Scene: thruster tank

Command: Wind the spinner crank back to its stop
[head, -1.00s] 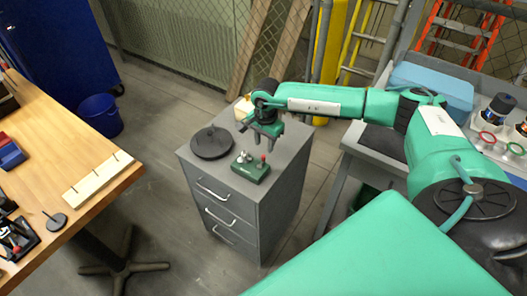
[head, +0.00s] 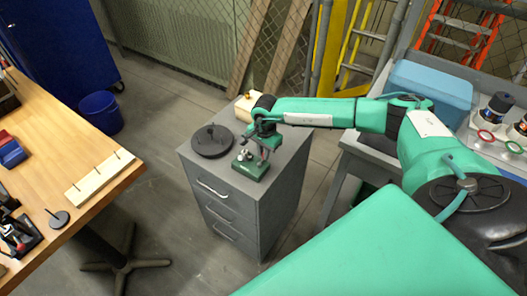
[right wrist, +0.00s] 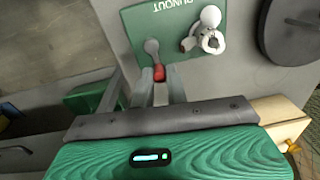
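The spinner is a small green box (head: 248,170) on top of the grey drawer cabinet. In the right wrist view its green plate (right wrist: 133,32) carries upside-down lettering, a white and metal fitting (right wrist: 207,32) and a grey crank arm (right wrist: 152,48) ending in a red knob (right wrist: 159,73). My right gripper (right wrist: 159,82) is over the box, its two fingers close together on either side of the red knob; they look shut on it. In the head view my right gripper (head: 263,153) covers much of the crank. My left gripper is not in view.
A round black disc (head: 212,141) lies beside the green box on the cabinet (head: 285,190). A pale wooden block (head: 244,107) is behind my gripper. A wooden bench (head: 90,150) is at left, a grey bench with a blue case (head: 430,88) at right.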

